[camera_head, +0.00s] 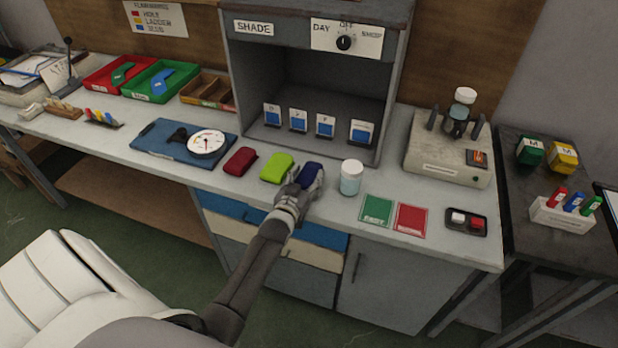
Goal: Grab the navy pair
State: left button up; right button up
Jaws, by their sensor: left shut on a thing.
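The navy pair (312,172) is a small dark blue folded bundle near the front of the bench, at the right end of a row. My left gripper (305,184) is at its front and right side, shut on it, and hides part of it. The bundle appears to be at bench level; I cannot tell whether it is lifted. A lime green bundle (277,167) lies just left of it, and a dark red bundle (240,161) lies farther left. My right gripper is not in view.
A white-capped jar (351,177) stands close to the right of my left gripper. A green card (377,210) and a red card (411,219) lie farther right. The grey shade booth (245,90) rises behind, with small labelled stands inside. A round dial (207,143) lies on a blue board (150,138).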

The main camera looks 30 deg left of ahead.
pick_arm(q)
jog(key=shift+c, duration=0.8)
